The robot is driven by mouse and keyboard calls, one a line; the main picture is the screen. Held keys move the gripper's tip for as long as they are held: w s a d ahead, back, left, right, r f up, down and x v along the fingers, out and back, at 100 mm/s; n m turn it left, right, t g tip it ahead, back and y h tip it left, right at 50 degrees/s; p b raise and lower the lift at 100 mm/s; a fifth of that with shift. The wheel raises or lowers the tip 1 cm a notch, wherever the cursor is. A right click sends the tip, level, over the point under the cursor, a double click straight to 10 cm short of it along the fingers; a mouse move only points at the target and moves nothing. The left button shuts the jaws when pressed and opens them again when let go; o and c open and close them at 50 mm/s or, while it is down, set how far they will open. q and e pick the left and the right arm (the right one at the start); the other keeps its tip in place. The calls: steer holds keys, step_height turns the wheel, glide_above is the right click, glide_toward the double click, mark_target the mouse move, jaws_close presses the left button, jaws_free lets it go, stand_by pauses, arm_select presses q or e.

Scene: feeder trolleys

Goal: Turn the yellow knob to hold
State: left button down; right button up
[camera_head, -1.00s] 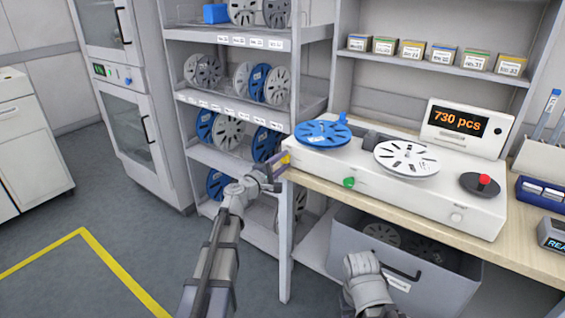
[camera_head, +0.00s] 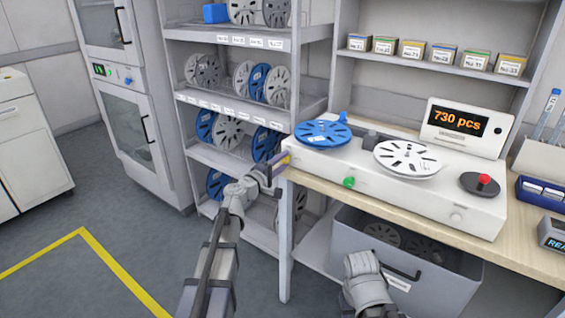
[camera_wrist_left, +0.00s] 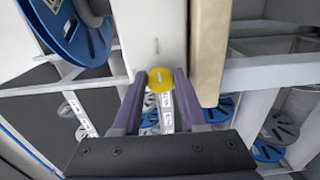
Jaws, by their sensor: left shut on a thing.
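The yellow knob (camera_wrist_left: 160,80) is on the left end face of the white counting machine (camera_head: 400,186). It is round with a small pale mark, and its label cannot be read. In the left wrist view it sits between the two purple fingertips of my left gripper (camera_wrist_left: 161,84), which is shut on it. In the head view my left gripper (camera_head: 279,169) is at the machine's left end and mostly hides the knob. My right arm shows at the bottom, but its gripper is out of view.
A blue reel (camera_head: 322,133) and a white reel (camera_head: 407,160) lie on the machine, beside a display (camera_head: 461,122) reading 730 pcs. A green button (camera_head: 349,183) is on its front. A reel rack (camera_head: 232,112) stands close behind my left gripper. A grey bin (camera_head: 440,282) is below the bench.

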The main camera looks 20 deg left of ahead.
arm_select(q)
steer(key=shift+c, duration=2.4)
jaws_free()
steer(key=v, duration=0.7)
steer(key=shift+s, duration=0.4)
steer(key=s+d+f+m+g+h+p, duration=0.1)
steer(key=s+d+m+g+p, duration=0.45)
steer(key=d, duration=0.55)
steer(key=s+d+f+m+g+h+p, duration=0.1)
steer(key=s+d+f+m+g+p, duration=0.1)
steer(key=s+d+m+g+p, duration=0.65)
steer(key=s+m+g+y+p, duration=0.3)
steer(key=s+y+p, duration=0.2)
steer(key=s+y, duration=0.4)
steer(key=s+r, duration=0.1)
steer(key=s, duration=0.4)
steer(key=shift+s+m+y+p, duration=0.15)
steer(key=shift+m+y+p, duration=0.15)
steer(key=shift+p, duration=0.05)
